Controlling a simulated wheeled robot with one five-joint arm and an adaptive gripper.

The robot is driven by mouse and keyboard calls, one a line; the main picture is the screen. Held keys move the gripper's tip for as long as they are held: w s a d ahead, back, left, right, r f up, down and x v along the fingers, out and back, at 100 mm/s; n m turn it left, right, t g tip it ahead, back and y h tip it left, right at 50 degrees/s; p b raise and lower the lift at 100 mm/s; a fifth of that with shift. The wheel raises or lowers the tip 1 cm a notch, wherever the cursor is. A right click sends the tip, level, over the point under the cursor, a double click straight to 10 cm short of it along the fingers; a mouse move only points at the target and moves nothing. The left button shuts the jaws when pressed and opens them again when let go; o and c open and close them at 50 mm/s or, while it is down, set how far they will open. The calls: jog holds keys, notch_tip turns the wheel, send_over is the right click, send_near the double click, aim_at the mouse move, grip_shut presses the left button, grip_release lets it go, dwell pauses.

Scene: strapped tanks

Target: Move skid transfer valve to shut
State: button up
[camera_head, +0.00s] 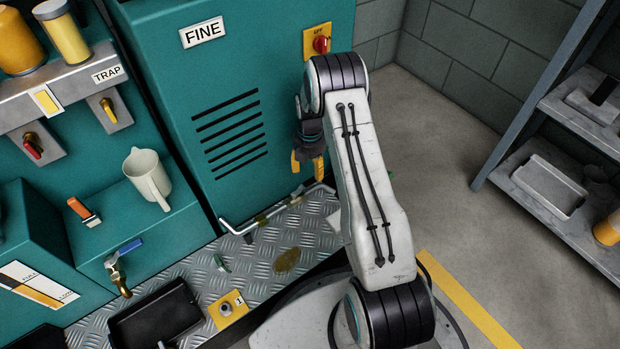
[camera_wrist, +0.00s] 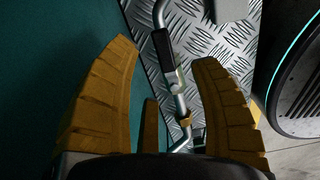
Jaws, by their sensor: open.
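A silver pipe (camera_head: 275,212) runs low over the checkered metal deck in front of the tall teal cabinet. In the wrist view, a valve (camera_wrist: 177,84) sits on this pipe, with a black-gripped lever (camera_wrist: 162,52) lying roughly along the pipe and a brass fitting (camera_wrist: 185,118) below it. No label naming this valve is readable. My gripper (camera_head: 307,166) points down above the pipe's right part, beside the cabinet. Its yellow fingers are open and empty; in the wrist view (camera_wrist: 165,54) the lever appears between them, with a gap on both sides.
The tall teal cabinet (camera_head: 235,90) stands close beside my gripper. A red knob on a yellow plate (camera_head: 319,43) is on its upper right. A blue-handled tap (camera_head: 123,262), a jug (camera_head: 148,180) and a black tray (camera_head: 155,318) are left. A grey shelf (camera_head: 560,190) stands right; floor between is clear.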

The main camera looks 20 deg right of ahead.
aim_at(310, 179)
notch_tip(310, 179, down, 5)
jog(key=shift+f+b, duration=0.1)
jog(key=shift+b, duration=0.8)
grip_shut()
jog(key=shift+s, duration=0.1)
